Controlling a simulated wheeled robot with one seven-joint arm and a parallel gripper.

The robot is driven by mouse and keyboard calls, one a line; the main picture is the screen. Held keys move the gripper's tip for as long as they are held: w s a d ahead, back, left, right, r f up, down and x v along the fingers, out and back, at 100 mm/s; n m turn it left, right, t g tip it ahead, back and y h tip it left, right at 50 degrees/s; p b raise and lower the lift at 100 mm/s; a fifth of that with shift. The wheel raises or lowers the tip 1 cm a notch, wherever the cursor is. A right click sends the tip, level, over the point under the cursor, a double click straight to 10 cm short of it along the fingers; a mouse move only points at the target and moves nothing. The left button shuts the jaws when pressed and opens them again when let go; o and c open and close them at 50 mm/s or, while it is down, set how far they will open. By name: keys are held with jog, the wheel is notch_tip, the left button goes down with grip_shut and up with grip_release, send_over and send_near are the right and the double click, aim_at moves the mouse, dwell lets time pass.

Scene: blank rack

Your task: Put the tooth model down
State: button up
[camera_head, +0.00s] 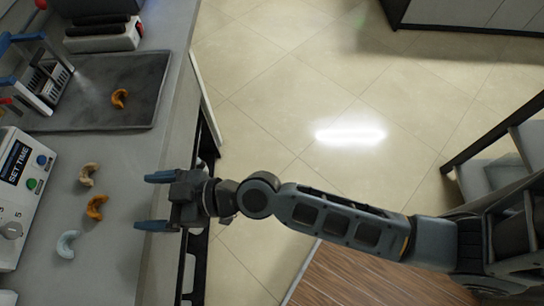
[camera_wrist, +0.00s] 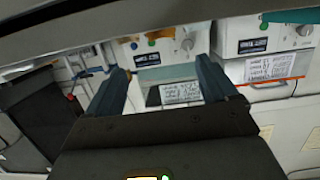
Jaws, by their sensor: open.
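My gripper (camera_head: 154,202) is open and empty over the right edge of the counter, its two blue fingers apart and pointing left. The fingers also show in the wrist view (camera_wrist: 162,72), with nothing between them. Several arch-shaped tooth models lie on the left counter in the head view. One orange tooth model (camera_head: 119,98) rests on the dark tray (camera_head: 140,119). A beige one (camera_head: 88,174), another orange one (camera_head: 96,206) and a pale bluish-white one (camera_head: 67,244) lie on the grey counter left of my gripper, apart from it. Which one the task means cannot be told.
A white device (camera_head: 20,185) labelled SET TIME stands at the counter's left. A blue-handled rack (camera_head: 42,80) stands at the tray's left. The counter (camera_head: 112,270) is bare near its front edge. Open tiled floor (camera_head: 290,90) lies right of the counter.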

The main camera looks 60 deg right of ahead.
jog(key=s+d+m+t+h, duration=0.1)
jog(key=s+d+m+h, duration=0.45)
jog(key=s+d, duration=0.95)
jog(key=s+d+r+m+h, duration=0.1)
jog(key=s+d+r+h, duration=0.1)
jog(key=s+r, duration=0.9)
jog(key=s+h, duration=0.1)
jog(key=s, duration=0.1)
jog(key=shift+s+r+t, duration=0.15)
jog(key=shift+s+t, duration=0.2)
jog(key=shift+t, duration=0.05)
jog(key=shift+s+r, duration=0.25)
jog(key=shift+r, duration=0.15)
